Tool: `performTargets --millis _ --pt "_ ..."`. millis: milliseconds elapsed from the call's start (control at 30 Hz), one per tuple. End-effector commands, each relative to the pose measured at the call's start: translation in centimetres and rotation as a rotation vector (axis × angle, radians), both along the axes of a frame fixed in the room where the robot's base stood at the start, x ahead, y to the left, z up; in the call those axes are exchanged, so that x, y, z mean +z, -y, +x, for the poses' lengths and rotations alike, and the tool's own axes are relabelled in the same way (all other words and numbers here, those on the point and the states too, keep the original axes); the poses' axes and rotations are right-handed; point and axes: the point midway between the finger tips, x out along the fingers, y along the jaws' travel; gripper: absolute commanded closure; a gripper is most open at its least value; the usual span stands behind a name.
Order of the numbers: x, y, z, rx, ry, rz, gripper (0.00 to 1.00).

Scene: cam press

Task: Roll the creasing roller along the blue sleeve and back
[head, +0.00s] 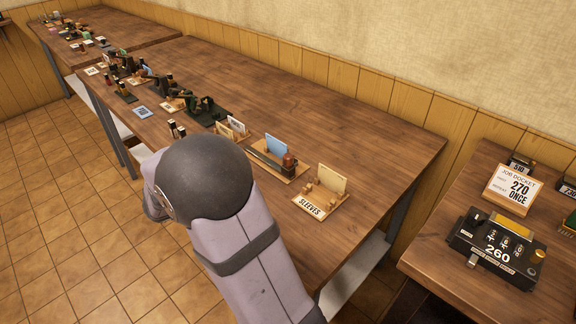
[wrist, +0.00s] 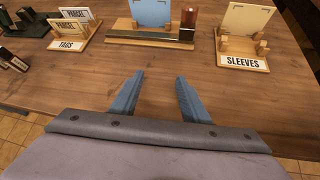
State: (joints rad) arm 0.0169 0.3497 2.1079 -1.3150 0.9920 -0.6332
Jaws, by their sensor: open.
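The blue sleeve (wrist: 151,12) stands upright on a wooden stand (wrist: 120,31) in the wrist view, top centre. It also shows in the head view (head: 275,144). What looks like the creasing roller, a dark reddish-brown upright piece (wrist: 187,20), is at the right end of a dark strip (wrist: 150,36) in front of the sleeve; it shows in the head view too (head: 288,163). My gripper (wrist: 159,78) is open and empty, its fingers pointing toward the stand, apart from it. In the head view my arm hides the gripper.
A SLEEVES holder (wrist: 242,60) with a cream card is right of the stand. A TAGS holder (wrist: 73,43) with PARCEL cards is left. The wooden table (head: 350,120) is bare behind the stands. A 260 counter device (head: 496,250) sits on a separate table at right.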

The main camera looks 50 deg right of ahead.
Motion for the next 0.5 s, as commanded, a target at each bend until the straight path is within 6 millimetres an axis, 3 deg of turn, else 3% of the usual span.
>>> performTargets --millis 33,200,500 --pt "-0.8 1.5 -1.1 -0.017 -0.028 -0.074 0.58" --pt "0.1 5.6 -3.7 -0.037 -0.076 -0.347 0.58" --pt "2.4 7.5 -4.3 0.002 -0.064 -0.602 0.58"
